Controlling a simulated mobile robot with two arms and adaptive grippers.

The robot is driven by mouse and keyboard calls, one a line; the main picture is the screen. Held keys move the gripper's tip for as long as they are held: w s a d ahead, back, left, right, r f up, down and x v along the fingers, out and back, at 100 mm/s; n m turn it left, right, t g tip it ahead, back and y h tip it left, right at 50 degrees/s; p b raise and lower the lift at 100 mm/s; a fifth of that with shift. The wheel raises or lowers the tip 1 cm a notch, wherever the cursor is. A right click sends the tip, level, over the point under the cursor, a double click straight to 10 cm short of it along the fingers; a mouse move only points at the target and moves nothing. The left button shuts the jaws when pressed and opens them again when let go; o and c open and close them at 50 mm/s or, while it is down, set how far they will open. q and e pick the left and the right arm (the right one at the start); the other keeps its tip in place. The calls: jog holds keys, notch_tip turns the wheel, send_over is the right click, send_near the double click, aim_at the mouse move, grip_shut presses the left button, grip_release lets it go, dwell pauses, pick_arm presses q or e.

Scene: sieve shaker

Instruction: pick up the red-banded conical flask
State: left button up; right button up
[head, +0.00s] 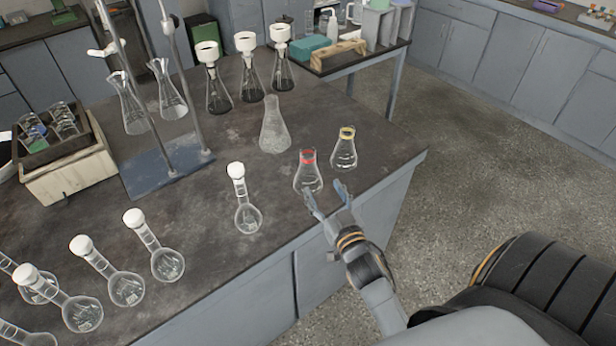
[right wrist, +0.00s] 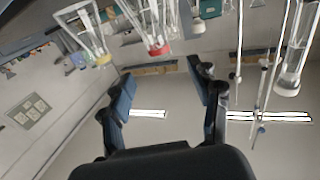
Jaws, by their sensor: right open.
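The red-banded conical flask (head: 308,175) is clear glass with a red band at its neck. It stands upright near the front edge of the dark bench. My right gripper (head: 327,194) is open and empty just in front of it, at the bench edge, with its fingers pointing at the flask. In the right wrist view the red-banded flask (right wrist: 148,25) appears upside down, beyond the open fingertips (right wrist: 160,76) and not between them. My left gripper is not in view.
A yellow-banded conical flask (head: 344,152) stands close by on the right. A larger plain conical flask (head: 273,130) stands behind. A white-stoppered round flask (head: 247,212) is to the left. Burette stands (head: 168,172) and several funnel-topped flasks are farther back.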

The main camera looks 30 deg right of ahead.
aim_at(310, 163)
jog(key=p+x, duration=0.1)
jog(key=x, duration=0.6)
jog(key=shift+w+d, duration=0.15)
jog(key=shift+w, duration=0.25)
jog(key=x, duration=0.2)
jog(key=p+x, duration=0.1)
jog(key=x, duration=0.1)
jog(key=shift+w+d, duration=0.1)
jog(key=shift+d, duration=0.2)
jog(key=shift+w+d+f, duration=0.1)
jog(key=shift+w, duration=0.35)
jog(key=shift+s, duration=0.1)
grip_shut()
